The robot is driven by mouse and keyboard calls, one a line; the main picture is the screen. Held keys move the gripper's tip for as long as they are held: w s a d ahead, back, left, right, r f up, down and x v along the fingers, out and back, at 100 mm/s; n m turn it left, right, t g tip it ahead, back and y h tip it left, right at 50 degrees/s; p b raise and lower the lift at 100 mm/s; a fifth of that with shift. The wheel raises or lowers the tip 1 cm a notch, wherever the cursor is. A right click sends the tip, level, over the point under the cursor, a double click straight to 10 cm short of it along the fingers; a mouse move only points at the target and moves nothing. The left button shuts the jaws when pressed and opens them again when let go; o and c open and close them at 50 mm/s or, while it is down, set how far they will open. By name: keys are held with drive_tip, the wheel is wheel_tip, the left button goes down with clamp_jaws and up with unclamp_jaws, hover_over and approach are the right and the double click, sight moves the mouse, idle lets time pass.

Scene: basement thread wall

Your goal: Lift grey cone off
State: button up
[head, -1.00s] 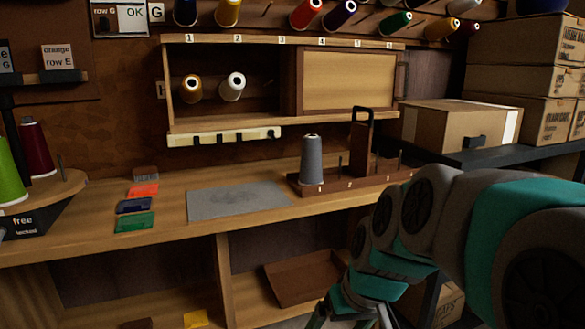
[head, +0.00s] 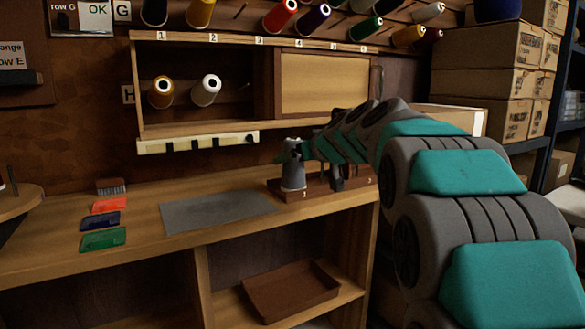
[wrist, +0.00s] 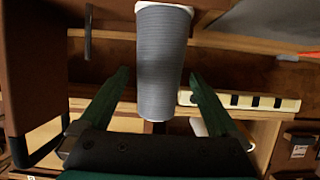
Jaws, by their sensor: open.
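The grey cone (head: 293,174) stands upright at the left end of the brown wooden carrier (head: 326,186) on the bench. In the wrist view the grey cone (wrist: 162,65) lies between the two green fingers, with a visible gap on each side. My gripper (head: 292,151) is at the upper part of the cone in the head view, and its fingers (wrist: 160,78) are spread open in the wrist view. My arm hides the carrier's handle and much of its right part in the head view.
A grey mat (head: 218,211) lies left of the carrier. Coloured cards (head: 103,240) lie further left. The cubby shelf (head: 205,130) with a gold cone (head: 160,92) and a white cone (head: 206,90) is behind. A cardboard box (head: 455,118) stands at the right.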

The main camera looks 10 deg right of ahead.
drive_tip(key=x, duration=0.5)
drive_tip(key=shift+f, duration=0.15)
clamp_jaws()
idle(0.7)
drive_tip(key=shift+r+p, duration=1)
drive_tip(key=shift+r, duration=4.1)
